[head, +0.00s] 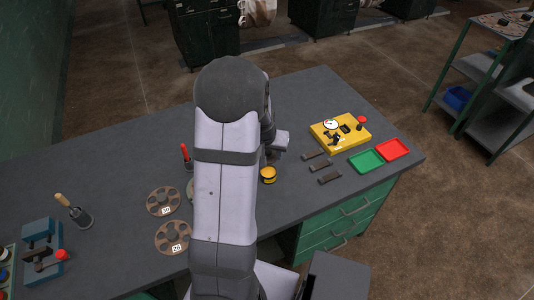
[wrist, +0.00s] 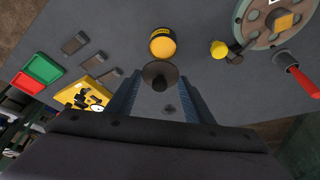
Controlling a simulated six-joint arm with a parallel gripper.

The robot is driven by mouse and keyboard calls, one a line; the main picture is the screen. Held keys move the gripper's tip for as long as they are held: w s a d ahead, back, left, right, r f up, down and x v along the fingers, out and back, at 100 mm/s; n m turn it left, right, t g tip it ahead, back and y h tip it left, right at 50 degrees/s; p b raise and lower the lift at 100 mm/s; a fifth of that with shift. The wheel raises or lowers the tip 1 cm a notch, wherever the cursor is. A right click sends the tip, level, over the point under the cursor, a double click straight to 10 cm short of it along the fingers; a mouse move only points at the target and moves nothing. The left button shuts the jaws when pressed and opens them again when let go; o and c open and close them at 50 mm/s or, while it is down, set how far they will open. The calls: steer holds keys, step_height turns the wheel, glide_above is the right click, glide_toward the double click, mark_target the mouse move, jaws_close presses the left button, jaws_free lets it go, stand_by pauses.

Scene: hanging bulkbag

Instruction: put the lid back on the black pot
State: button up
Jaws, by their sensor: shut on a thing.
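My gripper (wrist: 160,76) shows in the wrist view with blue fingers on either side of a dark round lid (wrist: 153,70). The lid has a small knob-like part, and the gripper is shut on it. The pot (head: 268,174) also shows in the head view, just right of my arm. In that view my arm hides most of the gripper, and I cannot make out the lid. No wholly black pot is clear near the gripper.
A yellow box with a gauge (head: 341,133), a green tray (head: 366,161), a red tray (head: 393,149) and several dark bars (head: 320,165) lie to the right. The far bench is clear.

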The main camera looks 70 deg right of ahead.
steer(key=shift+f, duration=0.15)
steer(key=shift+f+b, duration=2.65)
steer(key=shift+f, duration=0.4)
steer(key=shift+f, duration=0.15)
stand_by(0.5)
steer(key=o, duration=1.6)
steer(key=shift+r+p, duration=2.65)
steer(key=shift+r, duration=0.85)
